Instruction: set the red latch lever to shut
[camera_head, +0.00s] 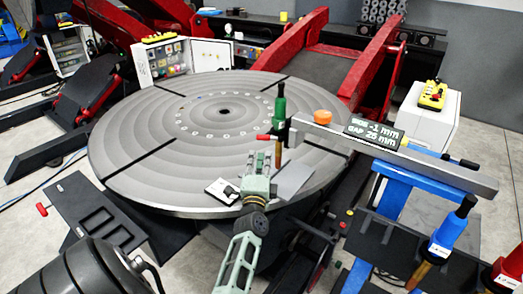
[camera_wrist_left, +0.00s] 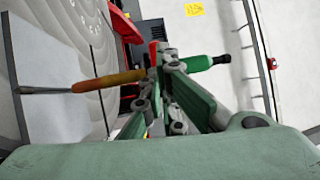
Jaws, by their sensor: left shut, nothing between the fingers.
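My left gripper (camera_head: 261,168) reaches over the near edge of the grey round table, its fingers shut and empty. A small red lever-like grip (camera_head: 264,137) shows just above its fingertips, beside an upright tool with a green handle (camera_head: 280,105). In the left wrist view the gripper (camera_wrist_left: 166,55) is beside a red piece (camera_wrist_left: 153,50); I cannot tell whether they touch. The green handle (camera_wrist_left: 208,62) is to the right there, and an orange shank (camera_wrist_left: 110,80) is to the left. Another red grip (camera_head: 41,209) sticks out at the far left. No latch is clearly identifiable. My right gripper is not in view.
The round table (camera_head: 130,130) fills the middle. A blue stand (camera_head: 415,178) and blue-handled tools (camera_head: 455,225) are at the lower right.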

